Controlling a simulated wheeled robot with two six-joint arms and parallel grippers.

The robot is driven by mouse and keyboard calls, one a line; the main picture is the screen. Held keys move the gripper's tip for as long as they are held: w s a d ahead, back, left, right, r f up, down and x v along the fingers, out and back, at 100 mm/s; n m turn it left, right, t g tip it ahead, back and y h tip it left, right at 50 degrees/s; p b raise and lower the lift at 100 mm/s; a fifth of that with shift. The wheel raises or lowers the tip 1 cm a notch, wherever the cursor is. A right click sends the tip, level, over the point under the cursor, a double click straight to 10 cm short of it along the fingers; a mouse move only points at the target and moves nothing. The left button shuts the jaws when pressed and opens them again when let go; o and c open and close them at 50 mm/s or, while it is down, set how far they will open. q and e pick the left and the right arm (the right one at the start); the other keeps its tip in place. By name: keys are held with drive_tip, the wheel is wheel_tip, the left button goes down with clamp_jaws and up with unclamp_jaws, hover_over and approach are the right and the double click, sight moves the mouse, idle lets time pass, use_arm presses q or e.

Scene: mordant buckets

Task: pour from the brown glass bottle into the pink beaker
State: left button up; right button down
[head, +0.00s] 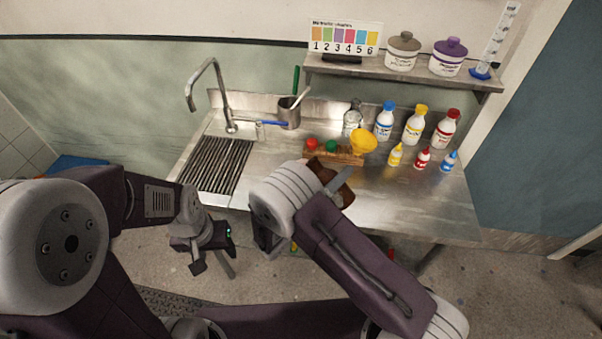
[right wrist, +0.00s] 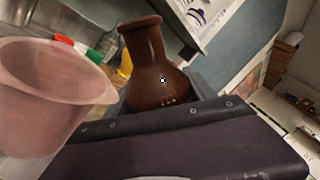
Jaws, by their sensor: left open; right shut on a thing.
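The brown glass bottle (head: 339,192) is held in my right gripper (head: 333,182) over the front middle of the steel table, partly covered by the gripper and wrist. In the right wrist view the bottle (right wrist: 150,62) shows its neck and round body, with its lower part hidden behind the dark gripper. The translucent pink beaker (right wrist: 42,105) is at the left of the right wrist view, beside the bottle, its mouth facing up. I cannot make the beaker out in the head view. My left gripper (head: 213,260) is open and empty, in front of the table's front edge.
A wooden rack (head: 345,157) with red and green caps and a yellow funnel (head: 363,141) stands just behind the bottle. Several labelled bottles stand at the back right. The sink drainer (head: 216,165) and tap (head: 222,97) are left. The table's right front (head: 420,207) is clear.

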drive_tip(key=shift+s+f, duration=0.1)
drive_tip(key=shift+f, duration=0.05)
drive_tip(key=shift+f+b, duration=0.25)
drive_tip(key=shift+b, duration=0.05)
drive_tip(key=shift+d+n, duration=0.15)
drive_tip(key=shift+n, duration=0.25)
drive_tip(key=shift+s, duration=0.1)
idle(0.3)
drive_tip(key=shift+n, duration=0.4)
drive_tip(key=shift+f+n, duration=0.1)
drive_tip(key=shift+n, duration=0.2)
idle(0.3)
